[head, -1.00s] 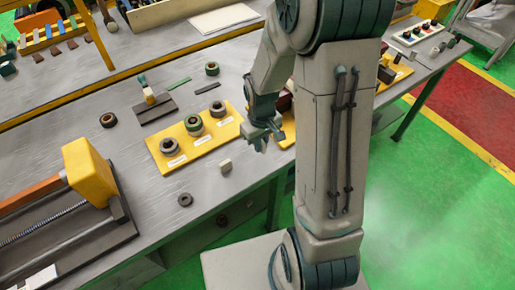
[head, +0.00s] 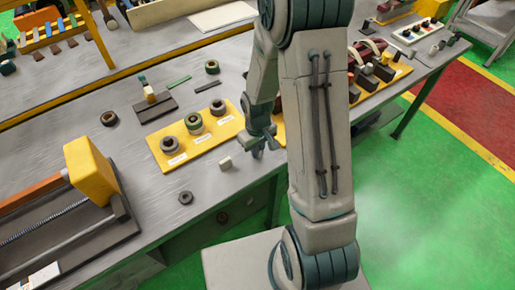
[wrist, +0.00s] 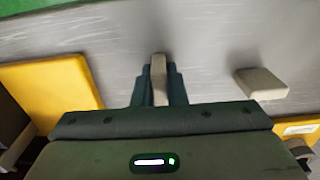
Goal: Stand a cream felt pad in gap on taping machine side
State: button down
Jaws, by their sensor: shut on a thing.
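In the wrist view, a cream felt pad (wrist: 158,68) stands out narrow side up between the two fingers of my gripper (wrist: 159,85), which is shut on it. In the head view my gripper (head: 264,150) is low over the front edge of the bench, right of the yellow board; the held pad cannot be made out there. A second cream pad (head: 225,163) lies on the grey bench to the left of my gripper, and also shows in the wrist view (wrist: 262,83), apart from the fingers. I cannot tell which gap is the one on the taping machine side.
A yellow board (head: 160,158) with several rolls is left of my gripper. A dark ring (head: 186,198) lies in front of it. A vise-like machine with a yellow block (head: 92,178) is at left. Another yellow board (head: 402,72) with dark blocks and coils is at right, partly behind my arm.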

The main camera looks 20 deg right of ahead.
jog(key=c, duration=1.5)
grip_release()
jog(key=shift+w+r, duration=0.1)
jog(key=shift+r, duration=0.5)
notch_tip(320, 180, up, 12)
jog(key=shift+s+r+m+t, duration=0.65)
jog(key=shift+s+r, duration=1.45)
jog(key=shift+s, duration=0.3)
jog(key=shift+s+r+m+t, duration=0.6)
jog(key=shift+s+r, duration=1.45)
jog(key=shift+s, duration=0.4)
jog(key=shift+s+r+m+t, duration=0.55)
jog(key=shift+s+r+t, duration=0.1)
jog(key=shift+s+r, duration=1.6)
jog(key=shift+s+f, duration=0.15)
